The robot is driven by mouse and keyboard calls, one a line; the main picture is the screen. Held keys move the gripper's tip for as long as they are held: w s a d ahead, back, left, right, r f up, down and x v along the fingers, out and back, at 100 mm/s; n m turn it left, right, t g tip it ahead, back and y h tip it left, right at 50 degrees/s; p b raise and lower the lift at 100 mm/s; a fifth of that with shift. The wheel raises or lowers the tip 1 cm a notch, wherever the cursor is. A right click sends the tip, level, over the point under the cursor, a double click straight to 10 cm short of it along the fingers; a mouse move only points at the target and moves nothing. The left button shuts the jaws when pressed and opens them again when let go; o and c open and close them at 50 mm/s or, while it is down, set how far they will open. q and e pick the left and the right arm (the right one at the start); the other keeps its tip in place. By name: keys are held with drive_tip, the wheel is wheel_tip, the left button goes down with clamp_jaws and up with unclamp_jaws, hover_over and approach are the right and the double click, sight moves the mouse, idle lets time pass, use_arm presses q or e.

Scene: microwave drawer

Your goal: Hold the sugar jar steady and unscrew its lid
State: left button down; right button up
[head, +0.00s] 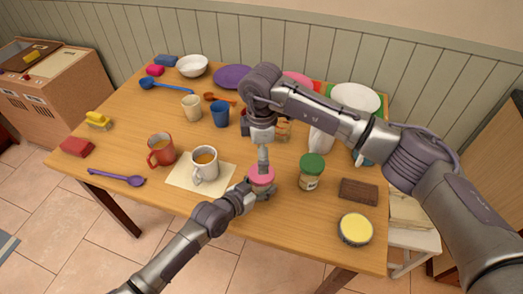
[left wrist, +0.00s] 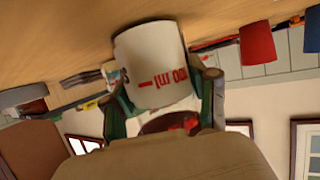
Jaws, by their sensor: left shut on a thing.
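A jar with a pink lid (head: 262,174) stands near the front middle of the table. My left gripper (head: 262,191) is shut on its body from the front left. In the left wrist view the held jar (left wrist: 152,62) is pale with red print, between the two fingers, and a dark red part shows below it. My right gripper (head: 263,160) points straight down over the pink lid, its tips at or just above it. I cannot tell whether it touches the lid or how far its fingers are apart.
A green-lidded jar (head: 312,168) stands close on the right, with a brown block (head: 359,191) and a yellow-topped round tin (head: 355,229) beyond. The table's front edge is near.

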sight(261, 184)
wheel_tip(261, 184, down, 7)
drive_tip(key=shift+f, duration=0.15)
idle(0.4)
